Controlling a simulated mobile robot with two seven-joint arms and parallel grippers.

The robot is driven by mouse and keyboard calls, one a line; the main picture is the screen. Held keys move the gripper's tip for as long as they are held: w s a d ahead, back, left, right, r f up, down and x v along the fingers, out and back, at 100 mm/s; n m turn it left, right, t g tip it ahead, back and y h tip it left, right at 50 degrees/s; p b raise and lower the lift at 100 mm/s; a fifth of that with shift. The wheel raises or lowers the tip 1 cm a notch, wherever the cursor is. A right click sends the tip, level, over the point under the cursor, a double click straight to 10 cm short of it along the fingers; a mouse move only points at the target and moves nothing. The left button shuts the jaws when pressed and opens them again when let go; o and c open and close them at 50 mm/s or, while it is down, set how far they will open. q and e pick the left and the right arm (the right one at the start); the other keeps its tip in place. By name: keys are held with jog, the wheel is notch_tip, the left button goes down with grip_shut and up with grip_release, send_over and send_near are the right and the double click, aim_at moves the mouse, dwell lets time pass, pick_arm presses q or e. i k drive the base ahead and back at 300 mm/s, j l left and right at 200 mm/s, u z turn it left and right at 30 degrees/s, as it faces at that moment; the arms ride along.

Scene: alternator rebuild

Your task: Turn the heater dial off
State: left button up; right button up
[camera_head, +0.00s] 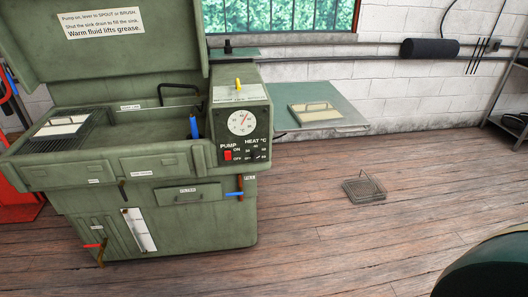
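The heater dial (256,154) is a small dark knob under the "HEAT °C" label on the black control panel of a green parts washer. Small white marks surround it; a short white line on it seems to point toward the lower right, but it is too small to read surely. A round white temperature gauge (241,122) with a red needle sits above it. A red pump switch (228,155) with ON and OFF marks is to its left. Neither of my grippers shows in the view.
The washer's lid (120,45) stands open over its sink (140,130). Blue, red and dark levers stick out of its front. A dark rounded object (490,270) fills the lower right corner. Floor before the washer is clear.

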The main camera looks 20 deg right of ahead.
aim_at(256, 154)
jog(key=i+l, duration=0.2)
jog(key=l, duration=0.15)
jog(key=i+l, duration=0.15)
jog(key=l, duration=0.25)
jog(key=i+l, duration=0.2)
jog(key=l, duration=0.15)
jog(key=i+l+u, duration=0.1)
jog(key=l, duration=0.3)
jog(key=i+l, duration=0.4)
jog(key=l, duration=0.35)
jog(key=i+l, duration=0.15)
jog(key=l, duration=0.25)
jog(key=i+u, duration=0.05)
